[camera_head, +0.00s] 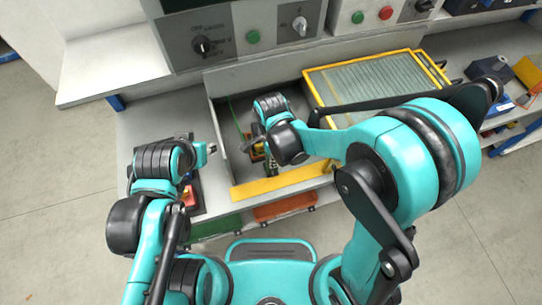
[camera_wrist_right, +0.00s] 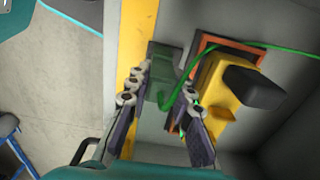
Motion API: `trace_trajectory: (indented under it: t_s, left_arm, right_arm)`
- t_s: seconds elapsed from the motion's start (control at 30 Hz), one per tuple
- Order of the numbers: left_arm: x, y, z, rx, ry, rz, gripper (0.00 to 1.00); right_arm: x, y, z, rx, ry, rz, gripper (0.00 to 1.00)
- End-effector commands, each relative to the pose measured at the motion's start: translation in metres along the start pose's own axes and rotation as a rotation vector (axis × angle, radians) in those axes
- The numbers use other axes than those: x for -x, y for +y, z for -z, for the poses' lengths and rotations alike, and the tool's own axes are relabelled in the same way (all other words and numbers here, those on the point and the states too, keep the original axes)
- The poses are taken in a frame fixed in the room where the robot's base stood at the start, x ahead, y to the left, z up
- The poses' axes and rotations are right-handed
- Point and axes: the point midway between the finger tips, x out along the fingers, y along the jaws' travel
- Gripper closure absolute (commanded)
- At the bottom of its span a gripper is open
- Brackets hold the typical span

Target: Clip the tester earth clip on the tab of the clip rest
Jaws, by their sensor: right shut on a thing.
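My right gripper (camera_wrist_right: 163,112) is shut on a green clip (camera_wrist_right: 163,88), which I take to be the tester earth clip. A green cable (camera_wrist_right: 195,72) runs from it to the right. In the head view my right gripper (camera_head: 270,165) is low in the grey bay, its tips partly hidden by its own wrist. A dark grey-green plate (camera_wrist_right: 160,52) lies just beyond the clip, perhaps part of the clip rest; I cannot tell whether they touch. My left gripper (camera_head: 206,149) is left of the bay, too small to read.
A yellow block with a black part (camera_wrist_right: 222,92) sits on an orange-edged base close right of the fingers. A yellow strip (camera_head: 282,181) edges the bay's front. A yellow-framed ribbed panel (camera_head: 365,80) stands right. Control panels with knobs (camera_head: 240,35) rise behind.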

Motion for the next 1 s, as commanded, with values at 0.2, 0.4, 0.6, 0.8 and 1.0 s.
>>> trace_trajectory:
  t_s: [0.2, 0.4, 0.6, 0.8, 1.0]
  left_arm:
    - [0.000, 0.000, 0.000, 0.000, 0.000, 0.000, 0.66]
    - [0.000, 0.000, 0.000, 0.000, 0.000, 0.000, 0.66]
    - [0.000, 0.000, 0.000, 0.000, 0.000, 0.000, 0.66]
    - [0.000, 0.000, 0.000, 0.000, 0.000, 0.000, 0.66]
    - [0.000, 0.000, 0.000, 0.000, 0.000, 0.000, 0.66]
  right_arm:
    - [0.000, 0.000, 0.000, 0.000, 0.000, 0.000, 1.00]
    - [0.000, 0.000, 0.000, 0.000, 0.000, 0.000, 0.54]
    - [0.000, 0.000, 0.000, 0.000, 0.000, 0.000, 0.54]
    - [0.018, 0.000, 0.000, 0.000, 0.000, 0.000, 0.54]
    - [0.061, 0.001, 0.000, 0.000, 0.000, 0.000, 0.54]
